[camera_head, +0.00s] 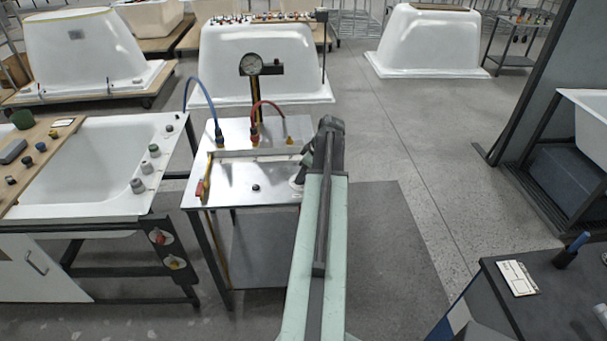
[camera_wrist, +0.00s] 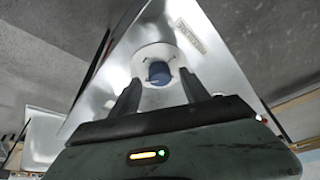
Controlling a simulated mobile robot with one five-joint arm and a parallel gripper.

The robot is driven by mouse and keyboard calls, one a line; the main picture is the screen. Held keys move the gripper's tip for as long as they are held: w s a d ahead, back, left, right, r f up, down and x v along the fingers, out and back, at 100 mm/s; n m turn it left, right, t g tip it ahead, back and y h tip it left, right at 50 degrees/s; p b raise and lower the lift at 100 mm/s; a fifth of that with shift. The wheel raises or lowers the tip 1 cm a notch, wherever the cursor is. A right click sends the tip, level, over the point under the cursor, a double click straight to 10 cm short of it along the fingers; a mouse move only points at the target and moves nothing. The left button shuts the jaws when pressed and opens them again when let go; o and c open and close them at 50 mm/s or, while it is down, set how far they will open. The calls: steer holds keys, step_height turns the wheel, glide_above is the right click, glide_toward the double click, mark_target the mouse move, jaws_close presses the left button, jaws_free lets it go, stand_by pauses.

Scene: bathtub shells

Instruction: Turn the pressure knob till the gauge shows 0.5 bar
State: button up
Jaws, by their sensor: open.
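In the wrist view, a blue knob (camera_wrist: 159,73) sits on a round white plate (camera_wrist: 152,54) with dark marks. In the head view the knob is hidden behind my arm; an edge of the plate (camera_head: 296,183) shows. My gripper (camera_wrist: 161,84) is open and empty, its two fingers pointing at the plate, one on each side below the knob. I cannot tell whether they touch it.
A blue hose (camera_head: 201,91) and a red hose (camera_head: 265,104) rise from the stand's back. A small black knob (camera_head: 256,188) is on its top, with a red-handled valve (camera_head: 201,188) at the left edge. A tub bench (camera_head: 95,170) stands left; the dark cart (camera_head: 530,295) right.

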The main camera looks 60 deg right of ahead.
steer(key=p+v, duration=0.5)
steer(key=v, duration=0.1)
steer(key=shift+s+r, duration=0.2)
steer(key=shift+r, duration=0.1)
